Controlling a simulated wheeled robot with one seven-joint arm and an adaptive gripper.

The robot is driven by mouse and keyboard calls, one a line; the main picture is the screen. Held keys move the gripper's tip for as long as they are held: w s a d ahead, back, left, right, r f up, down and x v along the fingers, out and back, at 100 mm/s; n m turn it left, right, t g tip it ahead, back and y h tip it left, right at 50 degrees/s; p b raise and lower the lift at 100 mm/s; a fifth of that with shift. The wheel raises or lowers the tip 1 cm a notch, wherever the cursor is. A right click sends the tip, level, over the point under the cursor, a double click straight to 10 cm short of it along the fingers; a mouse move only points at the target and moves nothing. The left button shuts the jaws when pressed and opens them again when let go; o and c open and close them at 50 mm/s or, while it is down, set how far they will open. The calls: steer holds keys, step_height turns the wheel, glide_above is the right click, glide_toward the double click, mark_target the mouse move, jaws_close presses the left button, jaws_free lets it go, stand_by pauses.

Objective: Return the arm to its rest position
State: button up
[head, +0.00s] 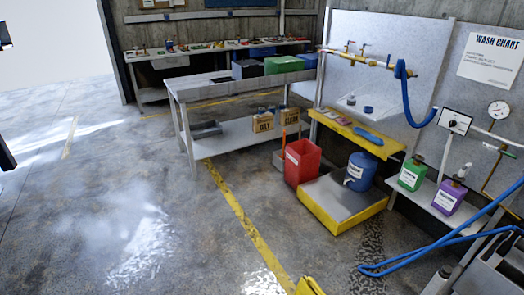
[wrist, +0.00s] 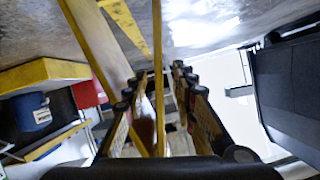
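My gripper (wrist: 159,88) shows in the wrist view as two dark-jointed fingers with worn yellow-brown sides. The fingers stand apart with a gap between them, and I see nothing gripped. A thin yellow strip (wrist: 158,38) shows through the gap. I cannot tell how far off it is. The head view does not show the gripper; only small dark parts cut off at its left edge appear, which I cannot identify.
The head view shows a grey workbench (head: 237,80), a red bin (head: 302,163), a yellow-edged platform (head: 343,203) with a blue drum (head: 360,172), and a blue hose (head: 425,247) at right. Open concrete floor (head: 110,200) lies at left.

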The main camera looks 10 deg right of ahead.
steer(key=s+f+m+g+h, duration=0.1)
steer(key=s+f+g+h, duration=0.1)
steer(key=s+f+g, duration=0.5)
steer(key=s+d+m+g+h, duration=0.1)
steer(key=s+d+m+g, duration=0.1)
steer(key=s+d, duration=0.45)
steer(key=d+r+m+g+h, duration=0.1)
steer(key=d+r+g, duration=0.25)
steer(key=r, duration=0.95)
steer(key=d+r+m+g+h, duration=0.15)
steer(key=d+r, duration=0.25)
steer(key=r, duration=1)
steer(key=w+a+r+g+p, duration=0.15)
steer(key=a+r, duration=0.25)
steer(key=r, duration=1)
steer(key=w+a+r+t, duration=0.15)
steer(key=a+r, duration=0.35)
steer(key=r, duration=0.8)
steer(key=s+a+r+n+t, duration=0.1)
steer(key=a+r+t, duration=0.1)
steer(key=a+r, duration=0.5)
steer(key=s+a+r+n+t+p, duration=0.1)
steer(key=s+a+r+t, duration=0.1)
steer(key=a+r, duration=0.6)
steer(key=s+a+r+n+t+p, duration=0.1)
steer(key=a+r+t, duration=0.2)
steer(key=r, duration=1.4)
steer(key=a, duration=0.4)
steer(key=shift+s+a, duration=0.15)
steer(key=shift+s, duration=0.2)
